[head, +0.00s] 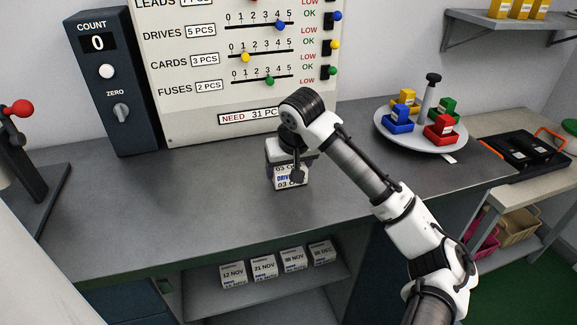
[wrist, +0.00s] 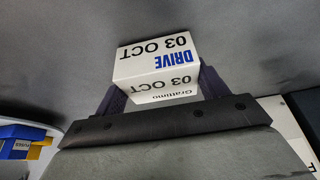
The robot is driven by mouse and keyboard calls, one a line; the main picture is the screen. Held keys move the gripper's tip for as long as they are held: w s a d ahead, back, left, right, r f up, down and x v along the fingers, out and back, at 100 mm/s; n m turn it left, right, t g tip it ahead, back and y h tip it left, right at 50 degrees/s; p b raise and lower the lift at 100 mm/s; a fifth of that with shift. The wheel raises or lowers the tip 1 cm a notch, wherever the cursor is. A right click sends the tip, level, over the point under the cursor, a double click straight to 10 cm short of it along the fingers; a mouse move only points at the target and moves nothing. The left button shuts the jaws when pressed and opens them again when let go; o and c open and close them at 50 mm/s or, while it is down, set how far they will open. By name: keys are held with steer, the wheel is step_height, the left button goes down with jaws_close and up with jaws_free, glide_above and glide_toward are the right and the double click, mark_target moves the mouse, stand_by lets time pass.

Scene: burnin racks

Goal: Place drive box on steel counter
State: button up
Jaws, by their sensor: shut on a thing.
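The drive box (head: 291,179) is a white box with blue and black print reading "DRIVE" and "03 OCT". It is at the steel counter (head: 190,205), near the middle of the counter's depth, below the board. My gripper (head: 290,160) is above it, pointing down and shut on it. In the wrist view the drive box (wrist: 157,62) sits between the two dark fingers (wrist: 155,90), its labels upside down. The steel counter (wrist: 60,60) fills the background there. I cannot tell for sure whether the box's base touches the counter.
A round tray (head: 420,145) with several coloured bins stands at right. A count box (head: 104,80) and a board (head: 200,100) stand behind. A red-knobbed lever device (head: 25,170) is at left. Several dated boxes (head: 265,268) sit on the shelf below. The counter left of the box is clear.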

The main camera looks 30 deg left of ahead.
steer(key=shift+f, duration=0.15)
steer(key=o, duration=1)
steer(key=shift+o, duration=0.2)
